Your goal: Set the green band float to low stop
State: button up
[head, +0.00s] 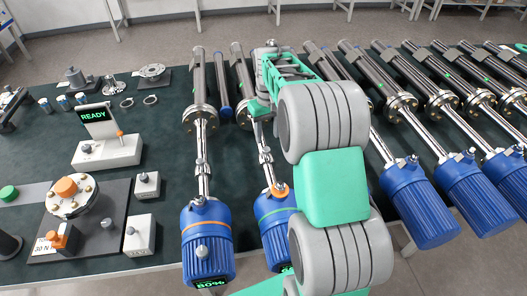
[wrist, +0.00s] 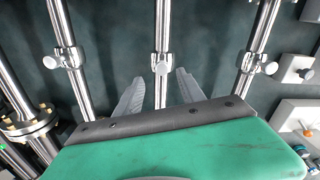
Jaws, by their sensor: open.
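The green band transmitter has a blue head (head: 272,226) with a green band and shows left of my arm in the head view. A bright rod runs from it up to a dark tube and flange, partly hidden by my arm. Its float, a silver collar (head: 265,158) with a round knob, sits on the rod. In the wrist view this float (wrist: 162,65) is on the middle rod. My gripper (wrist: 159,76) is open, with one finger on each side of that rod, close to the float. I cannot tell whether it touches. The low stop is not clearly identifiable.
The orange band transmitter (head: 207,240), with its own float (head: 202,167), lies parallel on the left. More blue-headed transmitters (head: 418,203) lie at the right. A READY display box (head: 106,150) and a round fixture (head: 72,195) stand on the left of the dark mat.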

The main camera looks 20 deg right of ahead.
aim_at(267, 149)
jog(key=f, duration=0.4)
jog(key=f+p, duration=0.1)
jog(key=f, duration=0.2)
jog(key=shift+a+f, duration=0.2)
jog(key=shift+f, duration=0.2)
jog(key=shift+c, duration=0.4)
grip_shut()
dwell(0.5)
